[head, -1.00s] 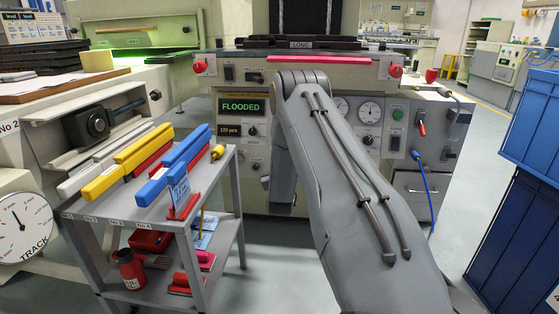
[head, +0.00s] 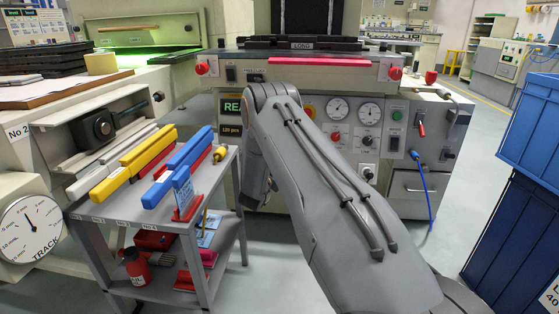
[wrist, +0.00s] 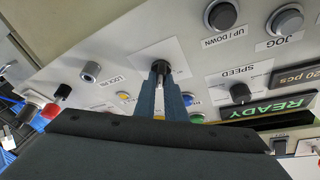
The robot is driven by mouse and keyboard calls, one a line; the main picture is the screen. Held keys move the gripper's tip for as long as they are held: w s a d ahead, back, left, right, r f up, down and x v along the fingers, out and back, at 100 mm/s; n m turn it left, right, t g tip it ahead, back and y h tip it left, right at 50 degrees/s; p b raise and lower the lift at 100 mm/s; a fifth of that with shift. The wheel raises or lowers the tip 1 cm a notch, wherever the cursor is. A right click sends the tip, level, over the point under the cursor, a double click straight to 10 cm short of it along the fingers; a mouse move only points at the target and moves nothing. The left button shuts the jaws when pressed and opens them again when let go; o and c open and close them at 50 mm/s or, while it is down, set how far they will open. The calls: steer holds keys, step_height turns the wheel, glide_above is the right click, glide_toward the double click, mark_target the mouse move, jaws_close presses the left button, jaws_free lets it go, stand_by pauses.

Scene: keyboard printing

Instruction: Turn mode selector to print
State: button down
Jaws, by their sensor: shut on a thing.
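A small black knob (wrist: 160,66) stands on a white plate on the machine's control panel (wrist: 115,68) in the wrist view. My gripper (wrist: 162,78) is shut on this knob, with a dark blue finger on each side. The knob's markings are hidden or too small to read, so I cannot tell its position or confirm that it is the mode selector. A display (wrist: 270,109) beside it reads READY. In the head view, my arm covers the gripper and the knob, and only "RE" of the display (head: 231,107) shows.
Near the knob are the speed knob (wrist: 240,93), the up/down button (wrist: 221,15), the jog button (wrist: 285,22) and a lock (wrist: 91,71). A grey cart (head: 222,185) with coloured squeegees stands left of my arm. Blue crates (head: 520,200) stand at right.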

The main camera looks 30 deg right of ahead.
steer(key=shift+m+g, duration=0.5)
steer(key=shift+m, duration=0.8)
steer(key=c, duration=1.8)
jaws_free()
steer(key=shift+a, duration=0.1)
step_height(320, 180, up, 10)
steer(key=p, duration=0.3)
steer(key=shift+p, duration=0.4)
